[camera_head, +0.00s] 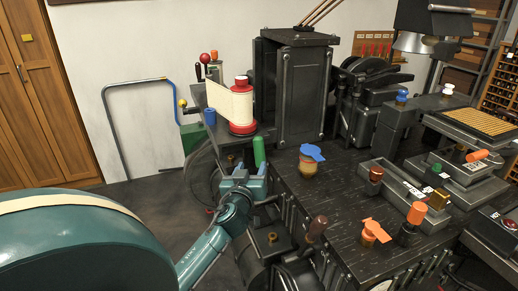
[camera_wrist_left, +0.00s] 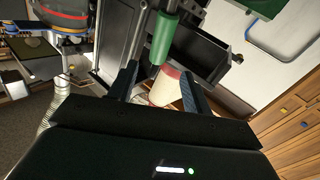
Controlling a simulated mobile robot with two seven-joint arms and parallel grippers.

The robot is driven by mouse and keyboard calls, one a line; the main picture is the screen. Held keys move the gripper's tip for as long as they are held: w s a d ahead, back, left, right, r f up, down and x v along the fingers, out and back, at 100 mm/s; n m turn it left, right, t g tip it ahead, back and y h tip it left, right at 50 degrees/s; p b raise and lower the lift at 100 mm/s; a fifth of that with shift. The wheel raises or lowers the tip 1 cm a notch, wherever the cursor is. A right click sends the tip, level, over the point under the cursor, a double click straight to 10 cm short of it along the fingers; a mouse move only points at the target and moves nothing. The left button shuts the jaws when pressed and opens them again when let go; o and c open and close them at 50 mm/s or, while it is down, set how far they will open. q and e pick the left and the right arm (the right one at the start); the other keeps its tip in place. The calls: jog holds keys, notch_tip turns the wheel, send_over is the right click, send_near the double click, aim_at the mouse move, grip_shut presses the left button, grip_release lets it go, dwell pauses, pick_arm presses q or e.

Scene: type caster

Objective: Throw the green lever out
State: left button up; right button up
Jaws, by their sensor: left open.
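The green lever (camera_head: 259,150) stands upright at the left edge of the dark machine, below the paper roll; its lower part is hidden behind my gripper. My left gripper (camera_head: 254,172) is open and empty, just in front of and below the lever's visible green handle. In the left wrist view the green lever (camera_wrist_left: 163,38) lies beyond the fingertips of the open gripper (camera_wrist_left: 159,68), roughly in line with the gap between them. I cannot tell whether any finger touches it. My right gripper is not in view.
A paper roll on a red spool (camera_head: 242,128) stands just behind the lever. A blue-topped knob (camera_head: 311,156), a brown-handled lever (camera_head: 314,230) and orange handles (camera_head: 374,231) rise from the dark machine top (camera_head: 330,190). Open floor (camera_head: 140,200) lies to the left.

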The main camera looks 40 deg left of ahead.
aim_at(258, 151)
pick_arm(q)
jog(key=x, duration=1.1)
jog(key=shift+w+a, duration=0.2)
jog(key=shift+w, duration=0.1)
jog(key=shift+c, duration=0.2)
grip_shut()
